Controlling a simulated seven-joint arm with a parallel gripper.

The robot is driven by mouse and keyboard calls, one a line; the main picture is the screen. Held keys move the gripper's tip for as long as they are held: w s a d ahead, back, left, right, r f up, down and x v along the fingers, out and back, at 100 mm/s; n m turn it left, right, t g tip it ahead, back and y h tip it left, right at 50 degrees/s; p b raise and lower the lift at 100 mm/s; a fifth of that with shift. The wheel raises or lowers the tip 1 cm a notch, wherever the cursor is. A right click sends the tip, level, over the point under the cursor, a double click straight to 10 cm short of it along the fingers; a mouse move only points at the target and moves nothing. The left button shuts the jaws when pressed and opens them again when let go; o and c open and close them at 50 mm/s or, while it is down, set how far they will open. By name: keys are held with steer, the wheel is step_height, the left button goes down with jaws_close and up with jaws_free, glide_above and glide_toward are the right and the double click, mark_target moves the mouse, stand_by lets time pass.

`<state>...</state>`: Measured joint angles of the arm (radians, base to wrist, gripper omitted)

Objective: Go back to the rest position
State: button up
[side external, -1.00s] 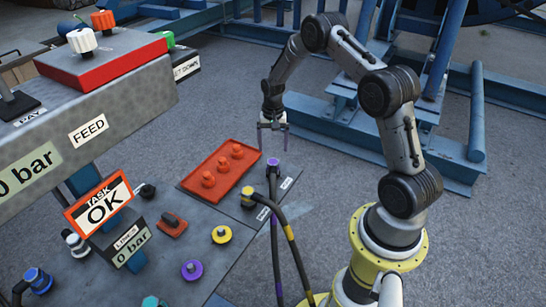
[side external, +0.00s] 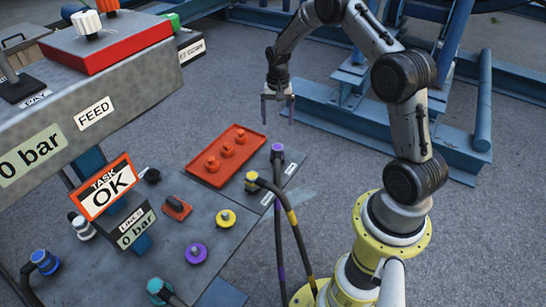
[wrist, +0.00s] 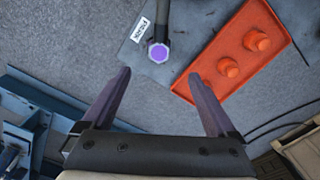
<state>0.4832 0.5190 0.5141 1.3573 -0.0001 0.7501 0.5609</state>
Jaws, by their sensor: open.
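My gripper (side external: 277,107) is open and empty, held in the air above and beyond the far edge of the grey panel (side external: 222,219). In the wrist view its two purple-grey fingers (wrist: 159,102) stand wide apart with nothing between them. The purple-capped hose end (side external: 277,152) stands upright on the panel, and its hexagonal purple top (wrist: 158,53) shows ahead of the fingers in the wrist view. The yellow-ended hose (side external: 252,181) is beside it. The sign (side external: 103,186) reads "TASK OK".
An orange tray (side external: 243,141) with three orange caps lies near the hoses. A yellow connector (side external: 225,218) and a purple connector (side external: 196,252) sit on the panel. A control box (side external: 85,103) stands at left. Blue steel frames (side external: 350,122) are behind my arm. Open floor lies at right.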

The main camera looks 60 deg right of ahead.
steer(key=w+a+r+n+t+h, duration=0.1)
steer(key=w+a+r, duration=0.15)
steer(key=r, duration=0.45)
steer(key=w+a+r+n+t, duration=0.15)
steer(key=a+r, duration=0.25)
steer(key=r, duration=0.4)
steer(key=s+a+r+n+t, duration=0.2)
steer(key=s+a+r, duration=0.45)
steer(key=r, duration=0.45)
steer(key=s+a+r+n+t, duration=0.1)
steer(key=s+a+r+n, duration=0.2)
steer(key=s, duration=0.4)
steer(key=s+a+r+t, duration=0.1)
steer(key=s+a+r, duration=0.2)
steer(key=s+a, duration=0.25)
steer(key=s+a+f+n+y, duration=0.1)
steer(key=s+f+n, duration=0.3)
steer(key=s, duration=0.7)
step_height(320, 180, down, 3)
steer(key=shift+s+r+g, duration=0.2)
steer(key=shift+s+g, duration=0.05)
steer(key=shift+g, duration=0.2)
